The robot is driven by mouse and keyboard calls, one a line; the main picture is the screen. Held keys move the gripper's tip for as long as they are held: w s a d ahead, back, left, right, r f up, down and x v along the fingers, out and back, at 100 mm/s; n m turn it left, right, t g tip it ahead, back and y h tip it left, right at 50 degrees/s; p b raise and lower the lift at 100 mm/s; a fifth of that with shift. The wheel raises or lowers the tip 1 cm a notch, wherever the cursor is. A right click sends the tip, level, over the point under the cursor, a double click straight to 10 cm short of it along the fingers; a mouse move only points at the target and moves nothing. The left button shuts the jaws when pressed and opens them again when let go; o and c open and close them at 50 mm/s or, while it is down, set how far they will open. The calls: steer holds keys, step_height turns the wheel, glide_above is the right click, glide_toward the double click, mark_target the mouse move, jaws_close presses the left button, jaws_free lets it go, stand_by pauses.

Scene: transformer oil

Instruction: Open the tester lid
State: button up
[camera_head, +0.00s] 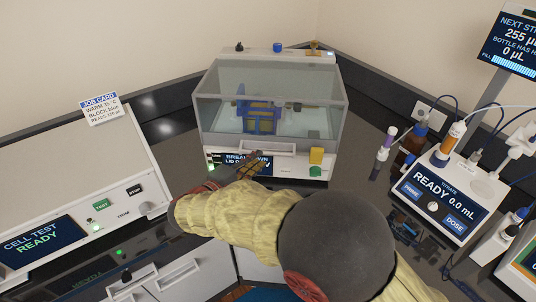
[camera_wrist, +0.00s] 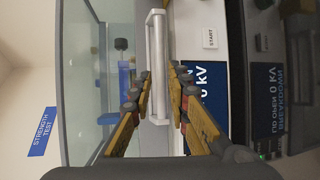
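The breakdown tester (camera_head: 212,130) stands in the corner with a clear lid (camera_head: 290,78) over its chamber. The lid looks down or nearly down, though the tester's display (camera_wrist: 210,85) seems to read "LID OPEN" and 0 kV. A pale bar handle (camera_head: 284,149) runs along the lid's front edge. My gripper (camera_head: 256,160) is at the left part of this handle. My arm hides part of the tester's front.
A cell tester (camera_head: 70,175) stands to the left. The wall is close behind.

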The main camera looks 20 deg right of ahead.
mark_target(266, 153)
steer(key=x, duration=0.5)
steer(key=shift+w+d+f+b, duration=0.2)
steer(key=shift+w+d+b, duration=0.1)
steer(key=shift+b, duration=0.1)
steer(key=shift+c, duration=1.3)
jaws_close()
